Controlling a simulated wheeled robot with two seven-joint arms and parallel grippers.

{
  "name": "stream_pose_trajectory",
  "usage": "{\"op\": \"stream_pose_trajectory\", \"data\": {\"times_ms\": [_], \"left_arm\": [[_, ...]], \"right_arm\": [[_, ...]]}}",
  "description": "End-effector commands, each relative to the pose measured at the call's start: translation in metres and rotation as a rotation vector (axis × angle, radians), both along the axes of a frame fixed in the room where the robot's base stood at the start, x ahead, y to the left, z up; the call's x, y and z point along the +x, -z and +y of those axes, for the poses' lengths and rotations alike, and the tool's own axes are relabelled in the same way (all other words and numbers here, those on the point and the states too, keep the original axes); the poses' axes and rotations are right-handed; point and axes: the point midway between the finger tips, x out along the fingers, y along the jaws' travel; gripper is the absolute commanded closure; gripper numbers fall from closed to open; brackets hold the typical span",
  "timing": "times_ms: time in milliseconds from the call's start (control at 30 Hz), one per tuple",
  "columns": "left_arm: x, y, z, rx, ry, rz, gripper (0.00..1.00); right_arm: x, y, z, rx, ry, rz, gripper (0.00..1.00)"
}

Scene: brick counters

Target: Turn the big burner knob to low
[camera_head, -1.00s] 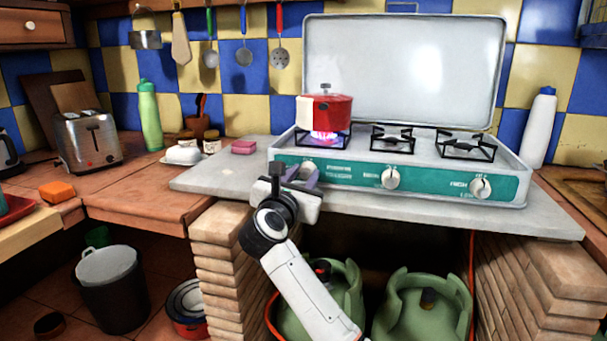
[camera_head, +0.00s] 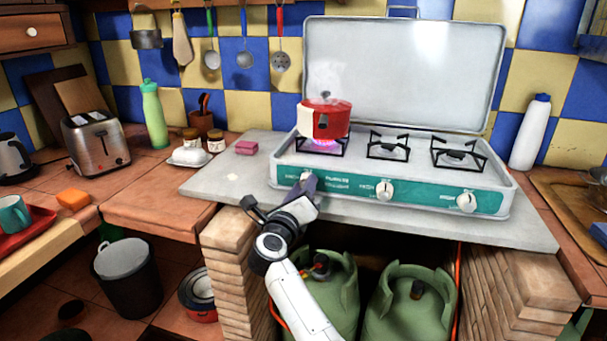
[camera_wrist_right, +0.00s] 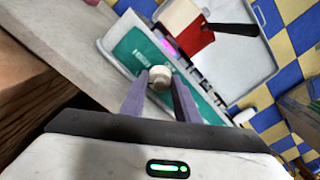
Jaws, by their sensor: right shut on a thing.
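The stove (camera_head: 400,191) stands on the grey slab with its lid up and a teal front panel. Its left burner is lit with a pink-purple flame under a red and white pot (camera_head: 326,120). My right gripper (camera_head: 309,182) is at the left knob on the front panel. In the right wrist view its two fingers (camera_wrist_right: 160,90) are on either side of the pale round knob (camera_wrist_right: 159,75), shut on it. The gripper hides most of this knob in the head view. The middle knob (camera_head: 384,189) and right knob (camera_head: 466,202) are free. My left gripper is out of view.
Green gas cylinders (camera_head: 408,305) stand below, between brick pillars. The slab's left part is mostly clear.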

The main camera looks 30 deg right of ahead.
Motion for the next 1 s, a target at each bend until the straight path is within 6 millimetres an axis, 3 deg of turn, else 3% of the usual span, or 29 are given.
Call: {"op": "stream_pose_trajectory", "data": {"times_ms": [33,367,1000], "left_arm": [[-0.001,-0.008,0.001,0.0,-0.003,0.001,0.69],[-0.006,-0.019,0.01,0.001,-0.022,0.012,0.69],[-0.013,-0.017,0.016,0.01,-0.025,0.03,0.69]], "right_arm": [[0.0,-0.003,0.001,-0.022,0.0,0.035,0.94],[0.0,0.0,0.001,-0.157,-0.001,0.191,0.94],[0.0,0.003,0.001,-0.211,-0.001,0.254,0.94]]}}
